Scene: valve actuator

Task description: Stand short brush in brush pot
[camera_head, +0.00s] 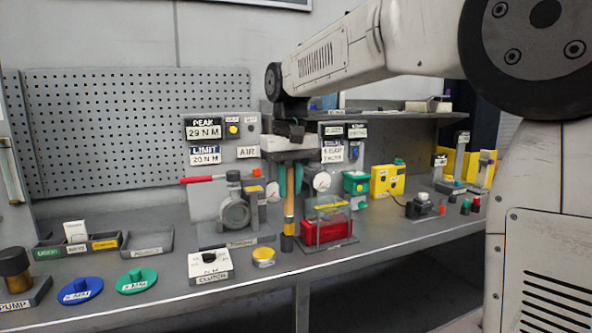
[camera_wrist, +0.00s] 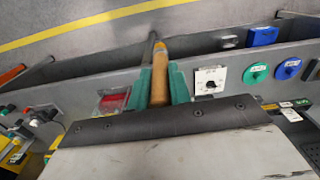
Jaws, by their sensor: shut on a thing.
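My gripper (camera_head: 290,180) has two green fingers and points down over the front middle of the bench. It is shut on the short brush (camera_head: 289,206), which has a tan wooden handle and hangs roughly upright. A dark piece (camera_head: 287,243) shows at the brush's lower end, close to the bench's front edge; I cannot tell whether it touches the bench. In the wrist view the handle (camera_wrist: 159,75) lies between the green fingers (camera_wrist: 158,88). I cannot pick out the brush pot with certainty in either view.
A red box (camera_head: 326,231) in a clear frame stands just right of the brush. A white CLUTCH block (camera_head: 208,264) and a yellow-topped round tin (camera_head: 263,257) stand to the left. Green (camera_head: 136,280) and blue (camera_head: 80,291) discs lie farther left. A grey valve (camera_head: 235,214) stands behind.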

